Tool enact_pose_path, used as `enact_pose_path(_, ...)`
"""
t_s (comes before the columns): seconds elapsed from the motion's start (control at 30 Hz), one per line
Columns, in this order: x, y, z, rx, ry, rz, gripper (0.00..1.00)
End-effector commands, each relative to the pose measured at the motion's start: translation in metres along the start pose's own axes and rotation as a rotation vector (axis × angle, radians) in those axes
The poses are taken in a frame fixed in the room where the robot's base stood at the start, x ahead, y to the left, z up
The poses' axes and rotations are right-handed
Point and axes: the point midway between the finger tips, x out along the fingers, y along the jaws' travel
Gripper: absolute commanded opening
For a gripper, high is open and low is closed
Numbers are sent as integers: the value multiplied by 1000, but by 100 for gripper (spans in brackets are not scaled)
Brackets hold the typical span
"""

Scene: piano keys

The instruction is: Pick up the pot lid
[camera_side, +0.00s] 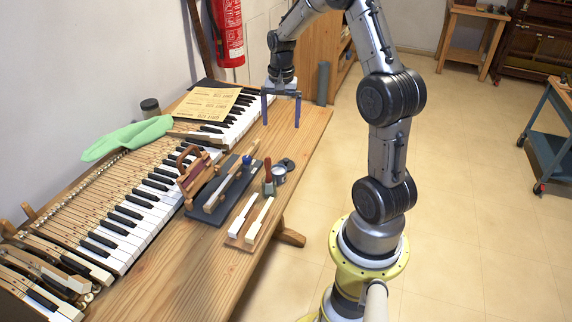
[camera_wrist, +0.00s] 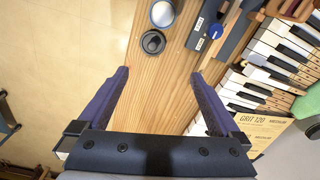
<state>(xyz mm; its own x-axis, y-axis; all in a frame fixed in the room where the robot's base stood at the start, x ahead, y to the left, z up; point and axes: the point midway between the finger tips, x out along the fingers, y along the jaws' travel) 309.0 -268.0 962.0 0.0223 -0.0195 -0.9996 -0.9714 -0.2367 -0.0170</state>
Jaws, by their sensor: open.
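The pot lid (camera_wrist: 152,42) looks like a small dark round disc with a raised centre, lying on the wooden bench in the wrist view. It also shows as a dark round shape in the side view (camera_side: 288,163). Beside it is a small pot (camera_wrist: 162,13) with a pale, silvery top, also in the side view (camera_side: 279,174). My gripper (camera_side: 281,124) is open and empty above the bench, fingers pointing down. In the wrist view my fingertips (camera_wrist: 160,75) are spread wide, with the lid ahead of the gap between them, apart from both fingers.
A dark tray (camera_side: 217,205) with tools, a red-handled tool (camera_side: 268,177) and a small board with white keys (camera_side: 250,222) are near the pot. The piano keyboard (camera_side: 130,222) runs along the bench. Sandpaper (camera_side: 207,103) lies on it. Bare wood lies beneath my gripper.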

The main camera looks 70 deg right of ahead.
Motion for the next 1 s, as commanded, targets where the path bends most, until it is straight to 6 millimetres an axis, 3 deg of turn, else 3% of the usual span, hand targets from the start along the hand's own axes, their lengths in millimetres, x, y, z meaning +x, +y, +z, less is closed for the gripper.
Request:
enact_pose_path(0.03,10,10,-4,25,-19,14,100)
enact_pose_path(0.17,18,18,-8,46,-26,19,100)
enact_pose_path(0.5,77,19,-5,44,-28,20,100)
enact_pose_path(0.87,107,18,-4,43,-27,20,100)
enact_pose_path(1.0,128,17,-2,42,-27,20,100)
